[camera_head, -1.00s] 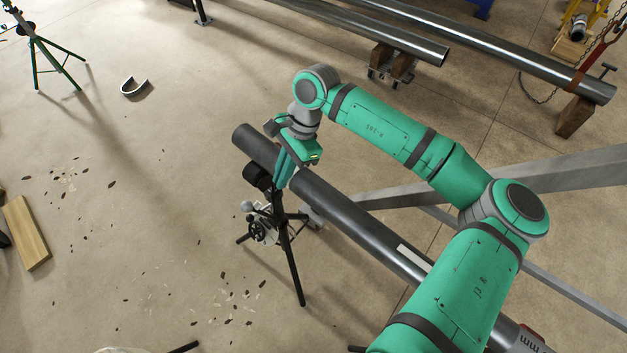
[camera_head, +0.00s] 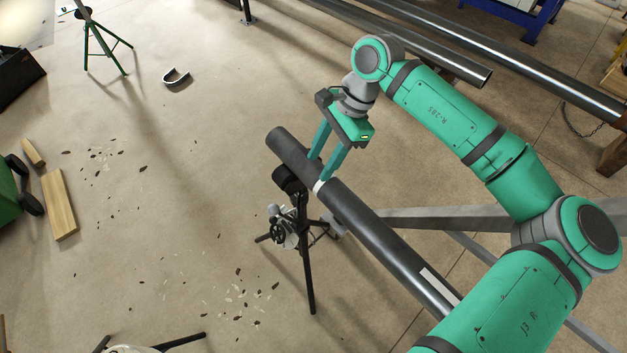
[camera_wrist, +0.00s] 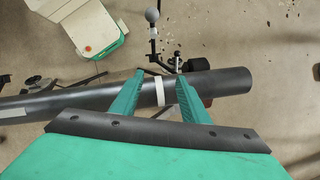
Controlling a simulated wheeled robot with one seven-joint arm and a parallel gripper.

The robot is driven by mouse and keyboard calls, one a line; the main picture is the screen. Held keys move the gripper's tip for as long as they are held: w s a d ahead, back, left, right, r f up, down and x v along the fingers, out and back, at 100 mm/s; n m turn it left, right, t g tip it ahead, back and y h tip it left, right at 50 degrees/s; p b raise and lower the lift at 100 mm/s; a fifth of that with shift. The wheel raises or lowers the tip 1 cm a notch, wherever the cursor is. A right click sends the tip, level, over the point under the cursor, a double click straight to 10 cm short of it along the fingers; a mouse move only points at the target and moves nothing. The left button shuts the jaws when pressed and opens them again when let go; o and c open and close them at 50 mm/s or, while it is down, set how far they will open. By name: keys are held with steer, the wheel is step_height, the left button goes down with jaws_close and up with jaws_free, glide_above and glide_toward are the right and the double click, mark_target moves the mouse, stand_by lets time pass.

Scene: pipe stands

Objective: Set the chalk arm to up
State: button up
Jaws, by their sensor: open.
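The dark pipe (camera_head: 385,248) rests near its far end on a black stand (camera_head: 305,255). A pale band (camera_head: 318,187) crosses the pipe beside the stand head. It also shows in the wrist view (camera_wrist: 160,90). A small mechanism (camera_head: 282,232) with a handwheel and grey ball knob is at the stand. In the wrist view the grey ball (camera_wrist: 152,16) tops a dark rod that runs toward the pipe. I cannot tell which part is the chalk arm. My gripper (camera_head: 318,169) is open, its fingers (camera_wrist: 158,76) spread either side of the band, with nothing held.
Other long pipes (camera_head: 500,58) lie at the back right. A grey beam (camera_head: 440,217) runs behind the pipe. Wooden blocks (camera_head: 60,205) and a green tripod (camera_head: 98,40) stand at the left. The floor left of the stand is open, with scattered chips.

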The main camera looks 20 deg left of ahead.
steer(key=shift+v, duration=1.15)
steer(key=shift+a, duration=0.1)
